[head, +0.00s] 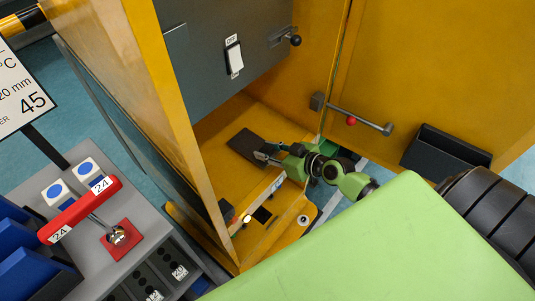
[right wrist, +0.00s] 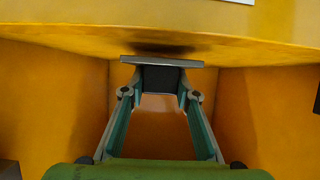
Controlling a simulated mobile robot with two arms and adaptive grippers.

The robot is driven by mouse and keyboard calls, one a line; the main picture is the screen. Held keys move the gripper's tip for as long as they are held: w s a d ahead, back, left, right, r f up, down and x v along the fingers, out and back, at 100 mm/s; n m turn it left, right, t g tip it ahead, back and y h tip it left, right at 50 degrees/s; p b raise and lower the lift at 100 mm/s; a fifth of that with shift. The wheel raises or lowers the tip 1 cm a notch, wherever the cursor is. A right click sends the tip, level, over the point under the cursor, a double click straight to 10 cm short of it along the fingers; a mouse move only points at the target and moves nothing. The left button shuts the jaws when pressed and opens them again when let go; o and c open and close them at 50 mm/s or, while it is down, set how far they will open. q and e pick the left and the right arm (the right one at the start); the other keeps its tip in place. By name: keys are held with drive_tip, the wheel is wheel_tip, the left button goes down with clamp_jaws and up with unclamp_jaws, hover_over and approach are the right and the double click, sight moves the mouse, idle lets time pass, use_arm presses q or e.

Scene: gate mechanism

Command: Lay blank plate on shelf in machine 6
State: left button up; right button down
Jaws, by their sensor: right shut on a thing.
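The blank plate (head: 245,143) is a dark, flat rectangle inside the yellow machine, over its yellow shelf (head: 215,155). My right gripper (head: 267,154) reaches in from the right and is shut on the plate's near end. In the right wrist view the two fingers (right wrist: 160,92) close on the dark piece, and the plate's grey edge (right wrist: 170,63) shows beyond them. I cannot tell whether the plate touches the shelf or is just above it. My left gripper is not in view.
A grey panel with a white switch (head: 235,58) hangs above the opening. A yellow wall stands left of it. On the right is an open yellow door with a handle bar (head: 360,121) and a dark bin (head: 445,152). A grey bench with a red lever (head: 80,210) stands at left.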

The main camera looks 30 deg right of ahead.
drive_tip(key=shift+f, duration=0.55)
drive_tip(key=shift+f+b, duration=0.2)
drive_tip(key=shift+b, duration=0.1)
drive_tip(key=c, duration=1.6)
unclamp_jaws()
